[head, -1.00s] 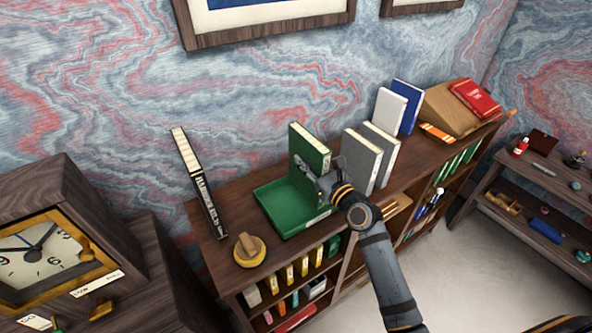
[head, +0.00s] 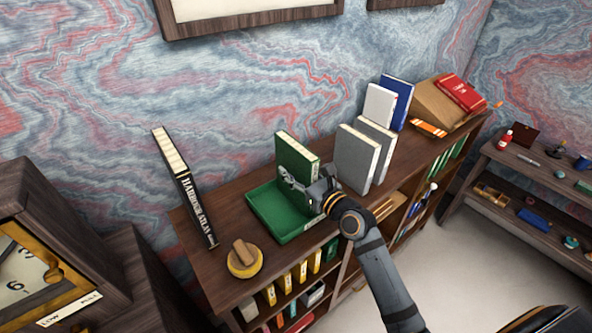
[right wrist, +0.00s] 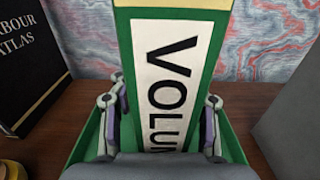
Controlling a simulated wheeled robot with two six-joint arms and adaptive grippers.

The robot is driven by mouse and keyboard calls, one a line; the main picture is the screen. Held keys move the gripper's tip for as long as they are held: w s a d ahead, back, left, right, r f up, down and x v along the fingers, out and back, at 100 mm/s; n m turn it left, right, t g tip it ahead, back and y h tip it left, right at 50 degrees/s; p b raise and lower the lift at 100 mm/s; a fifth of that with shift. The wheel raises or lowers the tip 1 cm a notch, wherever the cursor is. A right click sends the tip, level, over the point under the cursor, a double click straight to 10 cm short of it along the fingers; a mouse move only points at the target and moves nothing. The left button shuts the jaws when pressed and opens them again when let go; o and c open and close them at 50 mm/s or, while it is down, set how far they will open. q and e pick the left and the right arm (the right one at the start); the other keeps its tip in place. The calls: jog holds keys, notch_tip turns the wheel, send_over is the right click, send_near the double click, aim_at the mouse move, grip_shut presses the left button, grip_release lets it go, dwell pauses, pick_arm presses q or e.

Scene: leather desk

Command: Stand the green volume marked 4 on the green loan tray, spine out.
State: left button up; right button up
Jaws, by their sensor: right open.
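The green volume (head: 296,155) stands upright on the green loan tray (head: 268,208), at its back right. In the right wrist view its spine (right wrist: 172,80) faces my camera, with a white label reading "VOLU…"; no number shows. My right gripper (head: 300,186) is open in front of the spine, low down, one finger to each side of the book in the wrist view (right wrist: 160,120). Whether a finger still touches the cover I cannot tell. The tray's walls (right wrist: 84,140) show beside the book. My left gripper is not in view.
A black Harbour Atlas (head: 185,188) leans at the left of the shelf top. A yellow round object with a wooden grip (head: 245,260) lies in front of it. Grey books (head: 355,160) stand close right of my gripper. White and blue books stand farther right.

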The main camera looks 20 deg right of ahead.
aim_at(309, 181)
jog(key=shift+s, duration=0.1)
jog(key=v, duration=0.5)
jog(key=shift+d+p, duration=0.1)
jog(key=shift+p, duration=0.25)
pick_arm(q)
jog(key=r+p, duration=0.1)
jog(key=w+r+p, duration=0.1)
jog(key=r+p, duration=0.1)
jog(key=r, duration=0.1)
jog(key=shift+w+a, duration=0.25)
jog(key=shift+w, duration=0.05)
pick_arm(e)
jog(key=v, duration=0.6)
jog(key=shift+s, duration=0.4)
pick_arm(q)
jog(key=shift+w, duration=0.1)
pick_arm(e)
jog(key=shift+d+r, duration=0.1)
